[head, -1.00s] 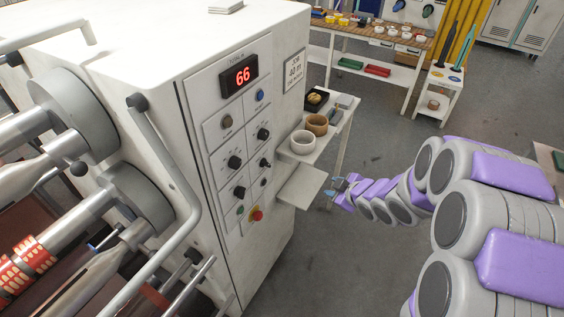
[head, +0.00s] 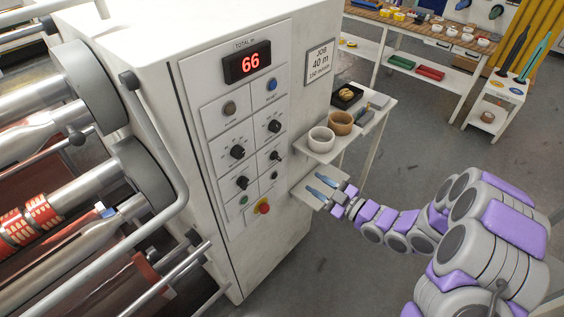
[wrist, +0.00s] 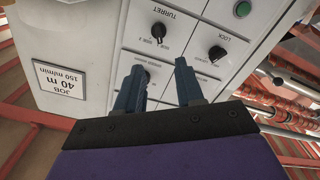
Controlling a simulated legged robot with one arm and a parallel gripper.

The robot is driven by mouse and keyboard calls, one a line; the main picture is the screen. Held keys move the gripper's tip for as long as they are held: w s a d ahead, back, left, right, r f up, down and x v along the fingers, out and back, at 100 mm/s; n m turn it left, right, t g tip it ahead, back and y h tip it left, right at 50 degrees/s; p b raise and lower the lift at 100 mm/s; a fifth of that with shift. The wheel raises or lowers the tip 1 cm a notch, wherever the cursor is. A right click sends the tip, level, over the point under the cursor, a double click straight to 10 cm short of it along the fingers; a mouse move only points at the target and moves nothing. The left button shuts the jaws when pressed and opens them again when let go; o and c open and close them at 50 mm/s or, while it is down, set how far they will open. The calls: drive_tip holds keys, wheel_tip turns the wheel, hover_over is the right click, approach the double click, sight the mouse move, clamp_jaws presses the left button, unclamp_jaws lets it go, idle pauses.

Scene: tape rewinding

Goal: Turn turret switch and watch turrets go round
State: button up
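The turret switch is a black knob on the white control panel, under a "TURRET" label in the wrist view (wrist: 158,32). In the head view it appears to be the right-column knob (head: 275,156). The lock knob (wrist: 217,53) is beside it. My gripper (head: 318,187) is to the right of the panel in the head view, in front of a low shelf. In the wrist view its two blue fingers (wrist: 160,66) are apart, empty and point toward the panel. Grey discs with metal shafts (head: 140,172), possibly the turrets, are at the machine's left.
A red emergency button (head: 263,208) and a green button (wrist: 243,9) are near the knobs. The display (head: 247,63) reads 66.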

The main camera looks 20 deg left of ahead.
sight(280, 159)
drive_tip(key=b+x, duration=0.2)
drive_tip(key=x, duration=1)
drive_tip(key=shift+w+d, duration=0.15)
drive_tip(key=shift+w, duration=0.05)
drive_tip(key=shift+w+a, duration=0.25)
drive_tip(key=shift+a, duration=0.95)
drive_tip(key=shift+d, duration=0.4)
drive_tip(key=c, duration=0.4)
drive_tip(key=shift+r, duration=0.1)
clamp_jaws()
